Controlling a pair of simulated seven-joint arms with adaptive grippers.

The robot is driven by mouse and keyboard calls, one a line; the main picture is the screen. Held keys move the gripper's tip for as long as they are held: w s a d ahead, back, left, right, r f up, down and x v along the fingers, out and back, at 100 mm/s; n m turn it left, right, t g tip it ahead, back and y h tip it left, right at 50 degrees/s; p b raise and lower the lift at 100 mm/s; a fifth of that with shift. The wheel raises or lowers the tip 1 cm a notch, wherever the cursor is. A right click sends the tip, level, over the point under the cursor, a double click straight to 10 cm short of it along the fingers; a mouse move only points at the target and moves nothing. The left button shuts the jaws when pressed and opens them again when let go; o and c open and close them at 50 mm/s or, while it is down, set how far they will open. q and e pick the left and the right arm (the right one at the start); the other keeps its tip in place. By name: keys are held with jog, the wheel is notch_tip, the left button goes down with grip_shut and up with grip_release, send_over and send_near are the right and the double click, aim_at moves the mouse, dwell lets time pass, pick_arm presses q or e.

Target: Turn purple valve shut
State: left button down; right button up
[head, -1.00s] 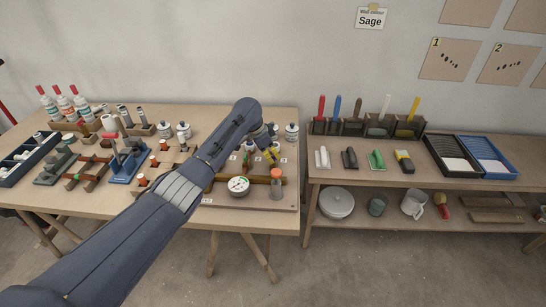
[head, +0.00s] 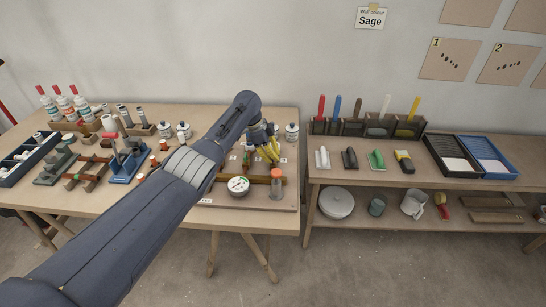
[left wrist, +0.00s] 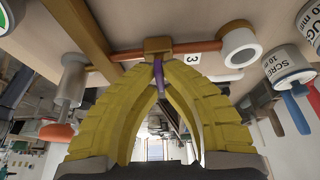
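The purple valve (left wrist: 158,75) shows in the left wrist view as a narrow purple handle below a brown fitting on the copper pipe, near a tag marked 3. My left gripper (left wrist: 158,66) has yellow fingers whose tips come together on both sides of this handle, so it looks shut on it. In the head view my left gripper (head: 269,153) is over the pipe board (head: 240,202) at the right end of the left table, and the purple valve is hidden there. My right gripper is in neither view.
A round gauge (head: 238,185) and an orange-capped cylinder (head: 277,185) stand close to the gripper on the board. White cans (head: 291,132) stand behind. A right-hand bench (head: 450,182) holds trowels and trays.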

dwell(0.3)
pick_arm(q)
jog(key=c, duration=1.5)
grip_release()
jog(key=shift+c, duration=0.2)
jog(key=v, duration=1.2)
